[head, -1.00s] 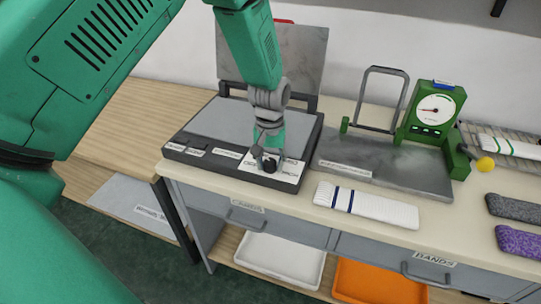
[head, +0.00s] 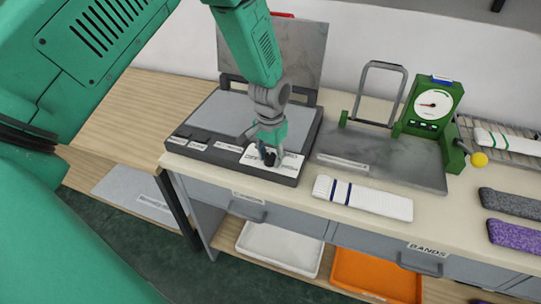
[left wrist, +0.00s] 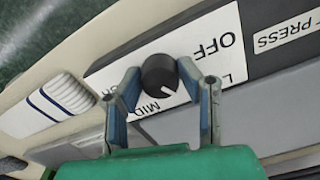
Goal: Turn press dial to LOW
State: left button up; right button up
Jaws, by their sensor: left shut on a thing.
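The press (head: 240,118) is a dark grey box with a flat grey plate and a raised lid (head: 290,60) behind. Its black dial (left wrist: 158,72) sits on a white label (left wrist: 190,58) at the front right corner. My left gripper (head: 268,152) points down at it. In the left wrist view its fingers (left wrist: 156,80) stand on either side of the dial, shut on it. The white pointer mark is at the dial's lower right, between MID and a partly hidden word starting with L, nearer MID. OFF is legible at upper right. The right gripper is not in view.
A green gauge stand (head: 432,108) with a yellow knob stands right of the press. A white striped band roll (head: 362,198) lies at the bench front, with grey (head: 515,203) and purple (head: 515,236) rolls further right. White and orange trays sit on the lower shelf.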

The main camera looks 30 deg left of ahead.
aim_at(271, 154)
pick_arm(q)
jog(key=shift+w, duration=0.2)
jog(key=o, duration=1.1)
jog(key=shift+o, duration=0.2)
jog(key=shift+r, duration=0.3)
notch_tip(271, 154, up, 11)
jog(key=shift+w, duration=0.1)
